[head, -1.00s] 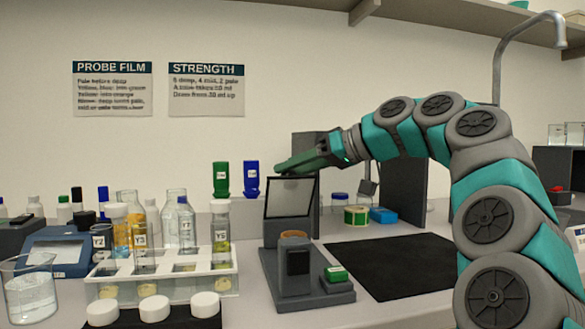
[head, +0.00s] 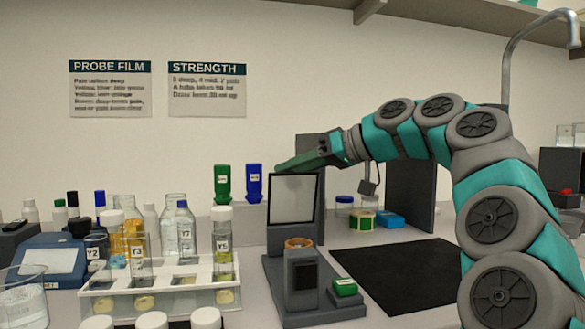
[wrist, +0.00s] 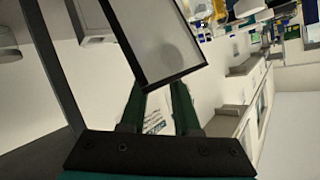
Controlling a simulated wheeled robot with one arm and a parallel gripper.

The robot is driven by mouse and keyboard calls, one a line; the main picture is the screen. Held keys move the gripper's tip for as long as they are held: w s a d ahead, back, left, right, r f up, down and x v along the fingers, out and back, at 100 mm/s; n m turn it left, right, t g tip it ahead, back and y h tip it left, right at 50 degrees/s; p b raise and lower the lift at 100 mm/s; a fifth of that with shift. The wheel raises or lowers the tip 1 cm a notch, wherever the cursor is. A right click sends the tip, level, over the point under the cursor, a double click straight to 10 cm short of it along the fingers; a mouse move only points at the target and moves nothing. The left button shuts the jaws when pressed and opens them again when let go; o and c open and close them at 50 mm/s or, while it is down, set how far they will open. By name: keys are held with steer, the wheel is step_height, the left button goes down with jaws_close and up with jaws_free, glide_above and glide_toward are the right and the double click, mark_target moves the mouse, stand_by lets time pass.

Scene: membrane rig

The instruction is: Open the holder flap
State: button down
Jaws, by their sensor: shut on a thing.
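The holder (head: 302,275) is a dark grey stand with an orange-brown ring (head: 298,243) on its top. Its flap (head: 292,198), a pale panel in a black frame, stands raised, almost upright, above and behind the ring. My gripper (head: 284,168) is at the flap's top edge and shut on it. In the wrist view the flap (wrist: 155,40) fills the upper middle, and its edge meets the green fingers (wrist: 160,95). The fingertips are partly hidden behind the panel there.
A clear rack (head: 160,292) with labelled vials stands left of the holder. A green-topped block (head: 345,287) sits on the holder's base. A black mat (head: 405,275) lies clear to the right. A dark upright panel (head: 410,190) stands behind it. Green and blue bottles (head: 254,182) are behind left.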

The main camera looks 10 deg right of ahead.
steer(key=shift+w+d+f, duration=0.15)
steer(key=shift+f, duration=0.3)
steer(key=shift+w+d+f, duration=0.15)
steer(key=shift+f, duration=0.3)
steer(key=c, duration=0.9)
jaws_free()
steer(key=shift+d+h, duration=0.15)
steer(key=shift+h, duration=0.15)
steer(key=o, duration=0.5)
steer(key=shift+r, duration=0.45)
steer(key=v, duration=0.7)
steer(key=shift+s+d, duration=0.2)
steer(key=shift+s, duration=0.05)
